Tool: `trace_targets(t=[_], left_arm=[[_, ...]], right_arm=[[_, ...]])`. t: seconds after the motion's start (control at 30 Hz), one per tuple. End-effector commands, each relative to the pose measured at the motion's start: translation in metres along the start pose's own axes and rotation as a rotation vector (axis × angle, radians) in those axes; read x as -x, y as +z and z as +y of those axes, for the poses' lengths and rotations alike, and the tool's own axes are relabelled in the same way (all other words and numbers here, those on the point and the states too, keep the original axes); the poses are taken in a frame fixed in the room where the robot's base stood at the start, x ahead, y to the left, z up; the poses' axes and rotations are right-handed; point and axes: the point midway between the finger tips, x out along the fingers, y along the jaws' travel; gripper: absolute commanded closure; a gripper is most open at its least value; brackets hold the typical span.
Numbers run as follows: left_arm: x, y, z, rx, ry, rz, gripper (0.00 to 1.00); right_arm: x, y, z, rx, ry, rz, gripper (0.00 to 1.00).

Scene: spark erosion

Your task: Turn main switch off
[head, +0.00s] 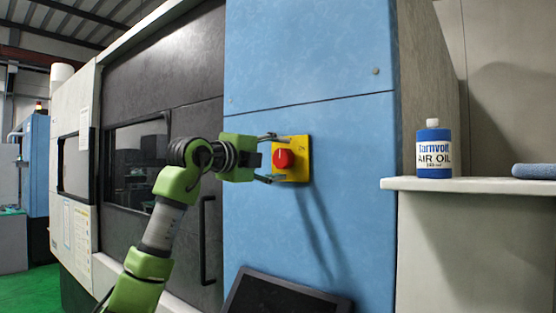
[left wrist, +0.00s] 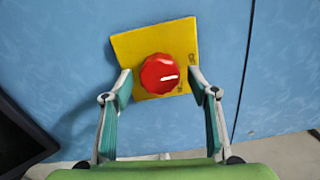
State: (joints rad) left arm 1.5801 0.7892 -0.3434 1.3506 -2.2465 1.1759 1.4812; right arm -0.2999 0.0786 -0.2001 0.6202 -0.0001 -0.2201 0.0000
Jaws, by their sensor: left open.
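The main switch is a red round knob (head: 283,159) on a yellow square plate (head: 303,170), fixed to the blue cabinet panel (head: 330,60). In the left wrist view the red knob (left wrist: 160,73) carries a white mark on its right side, and the yellow plate (left wrist: 135,44) shows behind it. My left gripper (head: 268,158) is open in front of the plate. Its two fingers, also seen in the left wrist view (left wrist: 160,84), lie on either side of the knob, apart from it. My right gripper is not in view.
A dark screen or panel (head: 285,295) juts out below the switch. A black vertical handle (head: 203,240) is on the machine door at left. A white ledge (head: 470,185) at right holds a blue-and-white air oil bottle (head: 434,155) and a blue cloth (head: 533,171).

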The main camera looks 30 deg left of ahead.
Motion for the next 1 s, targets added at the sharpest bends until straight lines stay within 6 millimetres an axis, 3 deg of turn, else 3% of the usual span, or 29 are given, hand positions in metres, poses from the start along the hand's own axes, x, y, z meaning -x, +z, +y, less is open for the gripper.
trace_targets(t=[0.27,0.7,1.0], left_arm=[[0.013,0.0,0.001,-0.003,0.0,-0.001,0.46],[0.1,0.001,0.001,-0.003,0.001,-0.003,0.46],[0.12,0.001,0.001,0.0,0.001,0.0,0.46]], right_arm=[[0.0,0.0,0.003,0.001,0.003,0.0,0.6],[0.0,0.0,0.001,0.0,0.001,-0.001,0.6],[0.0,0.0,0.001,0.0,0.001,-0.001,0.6]])
